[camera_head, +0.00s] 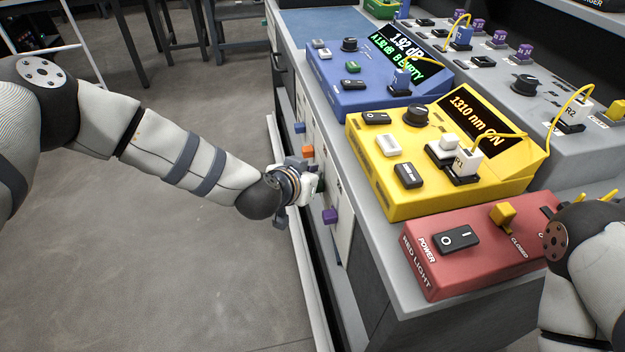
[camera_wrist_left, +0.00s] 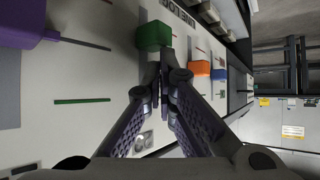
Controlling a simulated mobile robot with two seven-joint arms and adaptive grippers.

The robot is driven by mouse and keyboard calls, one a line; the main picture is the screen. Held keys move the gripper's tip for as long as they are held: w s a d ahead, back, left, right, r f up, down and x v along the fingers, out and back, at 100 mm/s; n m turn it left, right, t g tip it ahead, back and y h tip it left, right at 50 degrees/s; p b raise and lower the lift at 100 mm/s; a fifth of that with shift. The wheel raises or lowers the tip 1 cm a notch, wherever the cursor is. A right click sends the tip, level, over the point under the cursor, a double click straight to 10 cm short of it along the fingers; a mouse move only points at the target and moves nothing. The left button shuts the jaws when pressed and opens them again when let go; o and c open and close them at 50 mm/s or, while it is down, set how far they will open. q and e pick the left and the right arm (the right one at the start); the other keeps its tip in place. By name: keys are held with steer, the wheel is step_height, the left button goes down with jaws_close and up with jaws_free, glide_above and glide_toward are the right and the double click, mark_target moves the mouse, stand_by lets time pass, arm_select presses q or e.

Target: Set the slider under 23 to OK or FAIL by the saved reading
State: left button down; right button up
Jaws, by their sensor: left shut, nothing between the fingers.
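My left gripper (camera_head: 308,186) is shut and empty at the bench's front panel. In the left wrist view its fingertips (camera_wrist_left: 162,78) are just below the green slider knob (camera_wrist_left: 153,36); whether they touch is unclear. An orange knob (camera_head: 308,151) and a blue knob (camera_head: 299,127) stand farther along the panel, a purple knob (camera_head: 330,216) nearer. The green knob is hidden in the head view. I cannot read which slider is 23. My right gripper is not in view.
On the bench, a yellow box (camera_head: 385,196) reads 1310 nm ON, and a red light box (camera_head: 450,272) stands nearer. A grey panel (camera_head: 490,84) with purple tags and yellow cables lies behind. The floor (camera_head: 170,260) left of the bench is clear.

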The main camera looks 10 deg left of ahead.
arm_select(q)
steer(key=shift+f, duration=0.5)
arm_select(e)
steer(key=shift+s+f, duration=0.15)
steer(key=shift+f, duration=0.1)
arm_select(q)
steer(key=shift+r+p, duration=0.3)
steer(key=shift+r, duration=0.5)
steer(key=s+a+p, duration=0.1)
steer(key=s+a, duration=0.1)
steer(key=a, duration=0.4)
steer(key=shift+s+a+f+p, duration=0.15)
steer(key=shift+s+a+p, duration=0.1)
steer(key=shift+s+p, duration=0.1)
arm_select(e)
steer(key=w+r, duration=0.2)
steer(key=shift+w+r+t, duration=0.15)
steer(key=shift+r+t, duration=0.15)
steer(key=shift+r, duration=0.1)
